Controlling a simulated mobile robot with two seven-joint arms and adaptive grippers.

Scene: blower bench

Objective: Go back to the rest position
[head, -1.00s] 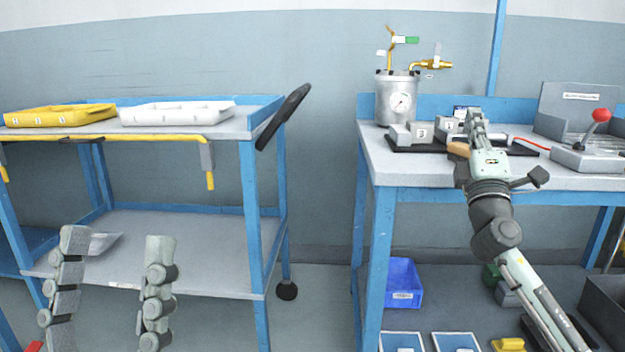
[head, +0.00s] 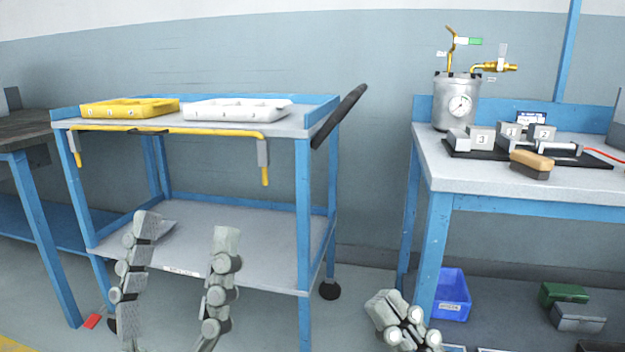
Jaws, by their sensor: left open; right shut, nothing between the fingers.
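My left gripper (head: 185,226) is at the lower left in the head view, its two jointed grey fingers upright and wide apart with nothing between them. It shows in front of the cart's lower shelf. My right gripper (head: 386,302) is at the bottom centre, low in front of the gap between the cart and the bench. Its fingers are closed together and hold nothing. Most of both arms is out of view.
A blue cart (head: 200,221) carries a yellow tray (head: 130,108) and a white tray (head: 235,110). The bench (head: 500,180) at right holds a metal pot (head: 457,102), numbered blocks on a black plate and a brush (head: 531,165). A blue bin (head: 452,295) is below.

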